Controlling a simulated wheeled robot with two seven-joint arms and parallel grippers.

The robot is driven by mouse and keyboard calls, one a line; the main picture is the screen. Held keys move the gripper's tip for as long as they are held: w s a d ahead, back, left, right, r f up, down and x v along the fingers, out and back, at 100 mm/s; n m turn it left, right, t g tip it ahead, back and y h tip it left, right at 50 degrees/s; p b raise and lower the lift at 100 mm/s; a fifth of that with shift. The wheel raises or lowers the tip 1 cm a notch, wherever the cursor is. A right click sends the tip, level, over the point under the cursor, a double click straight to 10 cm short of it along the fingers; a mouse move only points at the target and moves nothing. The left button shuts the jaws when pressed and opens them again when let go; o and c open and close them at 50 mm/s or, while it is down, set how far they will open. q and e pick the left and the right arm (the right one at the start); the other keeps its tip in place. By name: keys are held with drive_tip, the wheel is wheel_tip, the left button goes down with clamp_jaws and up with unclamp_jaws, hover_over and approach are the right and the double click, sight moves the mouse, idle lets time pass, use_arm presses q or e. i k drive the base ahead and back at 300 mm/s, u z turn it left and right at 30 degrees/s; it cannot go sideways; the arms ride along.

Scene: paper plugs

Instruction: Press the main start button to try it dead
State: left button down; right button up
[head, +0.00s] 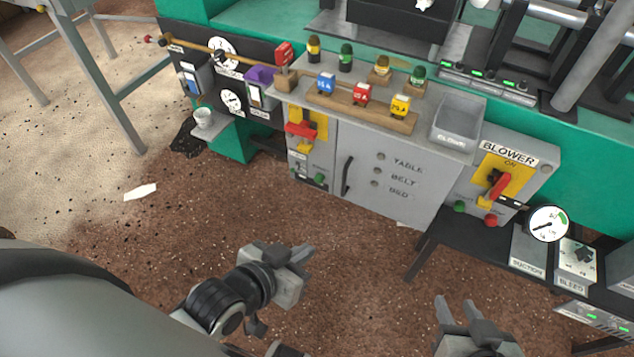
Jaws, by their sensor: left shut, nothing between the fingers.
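The grey main cabinet (330,195) stands across the floor, with a red-handled switch (300,130) on a yellow plate at its left. Below that switch is a small green button (320,179), which looks like the main start button; its label is too small to read. My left gripper (285,256) is shut and empty, low in front of the cabinet and well apart from the button. My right gripper (456,308) is at the bottom edge, partly cut off, and touches none of the controls; its jaw state is unclear.
The blower box (508,165) at right has its own red handle, green button and red button. Coloured plugs stand on the cabinet top beside a grey tray (458,122). A gauge (547,223) sits on a dark stand. Open floor (370,265) lies before the cabinet.

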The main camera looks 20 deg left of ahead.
sight(319, 177)
drive_tip(key=k, duration=0.5)
drive_tip(key=u, duration=1)
drive_tip(key=i, duration=1)
drive_tip(key=z, duration=1.1)
